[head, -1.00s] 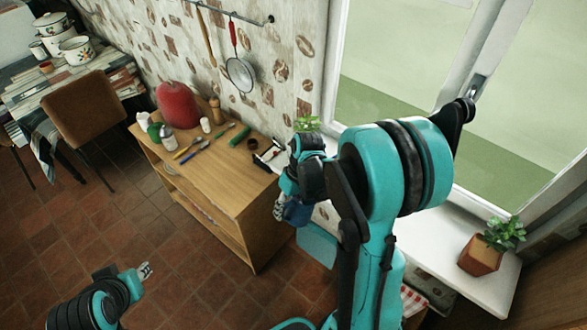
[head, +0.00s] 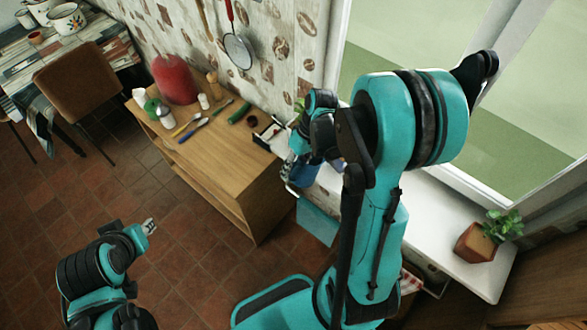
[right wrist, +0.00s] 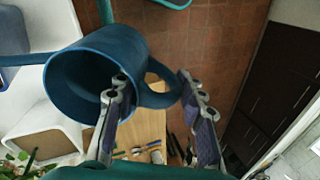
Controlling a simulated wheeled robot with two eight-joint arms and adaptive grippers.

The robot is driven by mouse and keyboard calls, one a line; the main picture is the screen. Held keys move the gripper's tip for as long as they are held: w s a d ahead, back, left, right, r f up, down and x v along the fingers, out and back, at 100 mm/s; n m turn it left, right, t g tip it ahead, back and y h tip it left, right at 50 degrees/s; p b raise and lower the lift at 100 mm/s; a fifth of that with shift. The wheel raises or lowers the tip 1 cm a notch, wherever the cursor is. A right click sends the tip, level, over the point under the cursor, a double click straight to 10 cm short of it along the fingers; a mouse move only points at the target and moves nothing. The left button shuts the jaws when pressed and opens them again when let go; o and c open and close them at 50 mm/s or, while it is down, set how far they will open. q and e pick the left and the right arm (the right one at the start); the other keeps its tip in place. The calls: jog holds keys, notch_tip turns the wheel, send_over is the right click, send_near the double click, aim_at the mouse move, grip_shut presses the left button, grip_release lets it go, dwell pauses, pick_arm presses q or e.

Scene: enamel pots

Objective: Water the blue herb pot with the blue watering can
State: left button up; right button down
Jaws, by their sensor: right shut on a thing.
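The blue watering can (right wrist: 95,75) fills the left of the right wrist view, its open top towards the camera. Its handle lies between the fingers of my right gripper (right wrist: 151,88), which is shut on it. In the head view the can (head: 303,173) shows partly below my right wrist, beside the sideboard's right end. Green leaves (head: 299,105) show behind my right wrist by the window, and leaves show at the lower left of the right wrist view (right wrist: 22,165). The blue herb pot cannot be made out. My left gripper (head: 150,226) is above the floor, too small to read.
A wooden sideboard (head: 215,150) holds a red rounded object (head: 174,79), cutlery and small containers. A terracotta pot with a plant (head: 476,243) stands on the white windowsill (head: 430,215). A chair (head: 83,82) and a table with pots are at the upper left. Open tiled floor lies in front.

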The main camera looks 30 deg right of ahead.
pick_arm(q)
jog(key=shift+r, duration=0.15)
pick_arm(e)
jog(key=shift+r, duration=0.2)
pick_arm(q)
jog(key=shift+r+p, duration=0.6)
jog(key=shift+p, duration=0.1)
pick_arm(e)
jog(key=shift+d+r+y, duration=0.2)
jog(key=shift+r+y, duration=0.6)
jog(key=shift+r, duration=0.35)
dwell(0.4)
